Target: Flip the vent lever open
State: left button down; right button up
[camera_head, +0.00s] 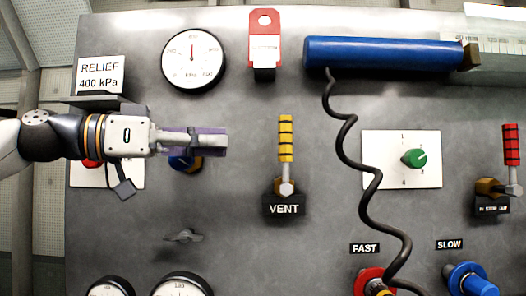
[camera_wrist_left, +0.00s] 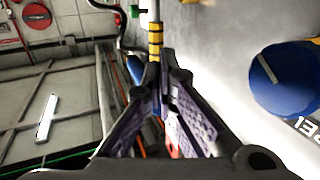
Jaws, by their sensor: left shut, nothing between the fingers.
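The vent lever (camera_head: 286,139) has a yellow handle with black bands and stands upright above its pivot and the black VENT label (camera_head: 284,208). The yellow handle also shows in the left wrist view (camera_wrist_left: 155,42), beyond the fingertips. My left gripper (camera_head: 226,141) comes in from the left at about the height of the handle. It is shut and empty, with a clear gap between its tips and the lever. In the left wrist view its purple finger pads (camera_wrist_left: 165,115) show near the middle. My right gripper is not in view.
A blue knob (camera_head: 185,162) sits partly behind my left gripper. A pressure gauge (camera_head: 193,61) and a red tag (camera_head: 264,40) are above. A black coiled cord (camera_head: 352,150) hangs right of the lever from a blue cylinder (camera_head: 385,54). A red-handled lever (camera_head: 511,146) stands far right.

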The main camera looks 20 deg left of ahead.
aim_at(285, 156)
pick_arm(q)
jog(key=x, duration=0.8)
jog(key=shift+w+d, duration=0.1)
jog(key=shift+w, duration=0.15)
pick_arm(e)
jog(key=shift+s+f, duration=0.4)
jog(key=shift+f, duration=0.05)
